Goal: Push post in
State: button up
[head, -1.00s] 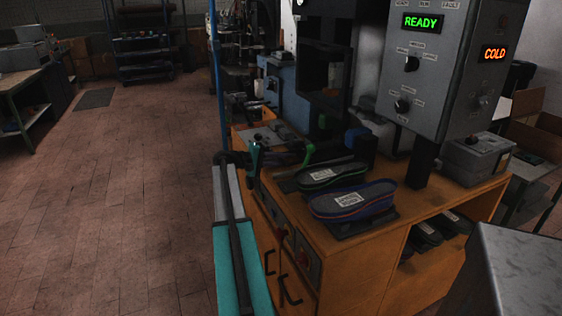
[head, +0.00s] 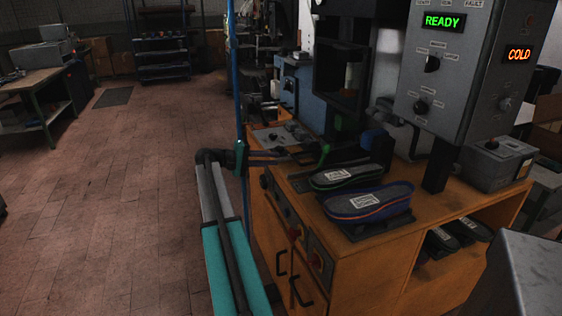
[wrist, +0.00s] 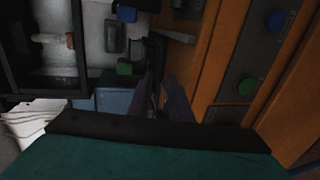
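My gripper (head: 290,157) reaches right from my dark wrist over the left end of the orange bench (head: 372,270). Its two purplish fingers show apart in the wrist view (wrist: 163,82), with dark gear behind the gap and nothing clearly held. A green upright piece (head: 324,153) stands just past the fingertips; contact cannot be told. A pale tan rod (head: 352,76) sits in the black press frame and also shows in the wrist view (wrist: 52,39). I cannot tell which part is the post. Dark shade hides detail around the fingertips.
Two insoles, a green-edged one (head: 345,175) and a blue one (head: 368,200), lie on the bench. A grey control box (head: 460,70) reads READY and COLD. A blue pole (head: 236,70) stands near my wrist. The tiled floor (head: 115,210) at left is clear.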

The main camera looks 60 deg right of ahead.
jog(key=shift+v, duration=1)
jog(key=shift+w, duration=0.1)
